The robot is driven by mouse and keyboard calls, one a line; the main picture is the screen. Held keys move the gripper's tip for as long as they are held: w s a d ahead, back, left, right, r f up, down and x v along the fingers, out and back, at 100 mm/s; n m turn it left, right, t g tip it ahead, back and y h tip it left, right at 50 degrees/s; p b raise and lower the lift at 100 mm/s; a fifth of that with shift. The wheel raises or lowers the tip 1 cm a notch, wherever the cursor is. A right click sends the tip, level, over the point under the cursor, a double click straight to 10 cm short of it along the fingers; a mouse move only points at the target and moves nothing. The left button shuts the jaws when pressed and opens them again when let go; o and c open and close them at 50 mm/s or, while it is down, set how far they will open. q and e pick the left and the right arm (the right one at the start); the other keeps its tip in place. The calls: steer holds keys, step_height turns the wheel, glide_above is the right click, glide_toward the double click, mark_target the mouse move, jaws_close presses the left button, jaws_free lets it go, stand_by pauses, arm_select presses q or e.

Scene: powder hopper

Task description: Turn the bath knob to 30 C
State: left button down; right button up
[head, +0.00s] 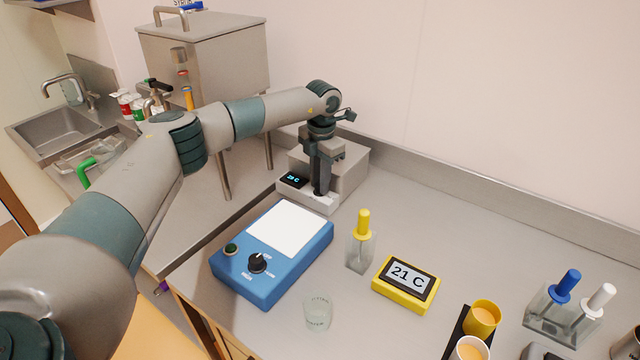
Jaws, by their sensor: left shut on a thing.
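The bath (348,172) is a grey metal box at the back of the counter, against the wall. Its small dark display (293,180) shows blue digits that look like 28 C, too small to be sure. My left gripper (321,192) points down at the front of the bath, right of the display, and is shut on the bath knob, which the fingers hide. My right gripper is out of view.
A blue device (287,288) with a white top plate and black knob stands in front of the bath. Nearby are a yellow-topped bottle (361,245), a yellow thermometer reading 21 C (404,284) and a clear beaker (318,313). A steel hopper (210,60) stands behind my arm.

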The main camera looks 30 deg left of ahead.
arm_select(q)
steer(key=c, duration=1.6)
jaws_free()
steer(key=shift+o, duration=0.2)
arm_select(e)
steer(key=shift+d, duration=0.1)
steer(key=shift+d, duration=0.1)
arm_select(q)
steer(key=shift+r, duration=0.15)
steer(key=shift+r+b, duration=0.35)
steer(key=shift+r, duration=0.25)
step_height(320, 180, up, 16)
steer(key=b, duration=0.4)
steer(key=shift+d, duration=0.25)
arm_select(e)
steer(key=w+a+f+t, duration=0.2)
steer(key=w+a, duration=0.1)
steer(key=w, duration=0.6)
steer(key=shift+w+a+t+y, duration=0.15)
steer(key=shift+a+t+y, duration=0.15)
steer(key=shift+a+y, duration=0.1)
arm_select(q)
steer(key=shift+s+f, duration=0.1)
steer(key=shift+s, duration=0.05)
